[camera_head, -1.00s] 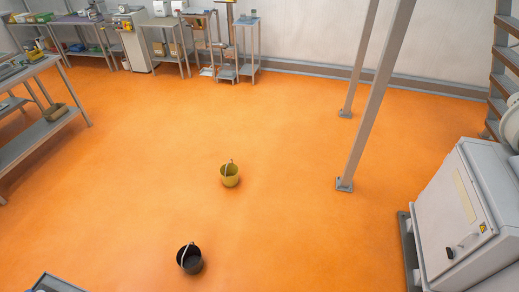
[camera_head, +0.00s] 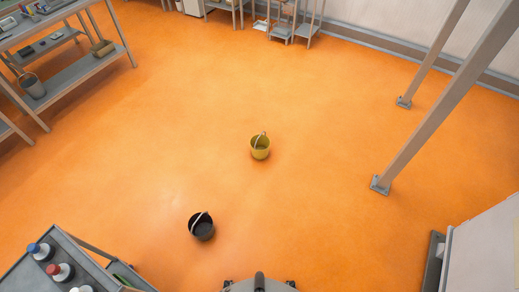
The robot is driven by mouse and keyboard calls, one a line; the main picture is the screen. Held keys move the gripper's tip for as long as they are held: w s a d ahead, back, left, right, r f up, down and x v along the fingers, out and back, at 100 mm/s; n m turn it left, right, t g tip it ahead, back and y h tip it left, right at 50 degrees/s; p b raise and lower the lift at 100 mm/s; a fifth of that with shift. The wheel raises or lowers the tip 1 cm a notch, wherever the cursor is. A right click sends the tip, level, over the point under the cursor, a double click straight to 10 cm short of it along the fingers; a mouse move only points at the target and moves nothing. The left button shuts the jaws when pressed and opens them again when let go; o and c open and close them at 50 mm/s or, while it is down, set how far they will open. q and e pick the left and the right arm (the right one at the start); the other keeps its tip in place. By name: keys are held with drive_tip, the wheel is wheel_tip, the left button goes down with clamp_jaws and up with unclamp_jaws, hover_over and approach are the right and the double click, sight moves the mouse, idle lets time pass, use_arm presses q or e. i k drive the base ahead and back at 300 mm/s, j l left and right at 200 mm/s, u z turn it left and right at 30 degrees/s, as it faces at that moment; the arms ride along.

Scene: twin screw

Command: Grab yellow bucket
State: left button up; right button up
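The yellow bucket (camera_head: 260,152) stands upright on the orange floor, near the middle of the view. Its handle is raised above the rim. Nothing touches it, and open floor surrounds it. Neither of my grippers is in view. Only a grey part of my own body shows at the bottom edge, well short of the bucket.
A black bucket (camera_head: 203,231) stands nearer, left of the line to the yellow one. A grey cart (camera_head: 92,250) with bottles is at lower left. Metal posts (camera_head: 440,110) and a white cabinet (camera_head: 485,250) are at right. Shelving (camera_head: 82,72) is at upper left.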

sight(260, 144)
drive_tip(key=i+l, duration=0.3)
drive_tip(key=i, duration=0.25)
drive_tip(key=i+l+u, duration=0.1)
drive_tip(key=i+l, duration=0.2)
drive_tip(key=i, duration=0.2)
